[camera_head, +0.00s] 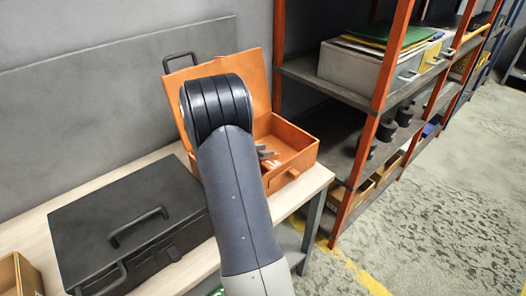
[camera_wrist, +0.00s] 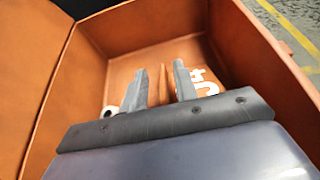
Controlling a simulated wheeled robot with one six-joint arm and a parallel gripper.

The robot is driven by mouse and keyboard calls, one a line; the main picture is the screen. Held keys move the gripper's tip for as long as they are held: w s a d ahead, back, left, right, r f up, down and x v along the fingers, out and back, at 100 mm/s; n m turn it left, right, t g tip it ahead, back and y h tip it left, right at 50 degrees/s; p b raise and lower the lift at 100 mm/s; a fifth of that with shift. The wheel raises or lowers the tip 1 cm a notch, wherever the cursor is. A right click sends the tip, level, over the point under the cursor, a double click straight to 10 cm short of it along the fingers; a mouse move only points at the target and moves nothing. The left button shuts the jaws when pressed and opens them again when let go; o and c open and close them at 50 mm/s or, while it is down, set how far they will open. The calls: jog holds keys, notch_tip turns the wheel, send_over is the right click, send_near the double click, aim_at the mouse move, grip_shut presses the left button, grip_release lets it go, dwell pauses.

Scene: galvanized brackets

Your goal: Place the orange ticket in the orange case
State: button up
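The orange case (camera_head: 296,138) stands open on the bench with its lid raised at the back. Its inside also fills most of the wrist view (camera_wrist: 150,27). My gripper (camera_head: 266,153) is inside the case, pointing down towards its floor. In the wrist view its two grey fingers (camera_wrist: 160,82) stand apart, with a gap between them. The orange ticket (camera_wrist: 205,82), with white marks, shows just right of the right finger. Orange edges also show between the fingers. I cannot tell whether the ticket touches a finger; my fingers hide part of it.
A closed black case (camera_head: 130,215) with a handle lies left on the bench (camera_head: 30,240). A cardboard box (camera_head: 18,275) is at the near left corner. Orange-framed shelves (camera_head: 340,85) with bins stand close on the right. The case walls surround my gripper closely.

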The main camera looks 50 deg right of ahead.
jog(key=v, duration=1.2)
jog(key=shift+r, duration=0.15)
dwell(0.5)
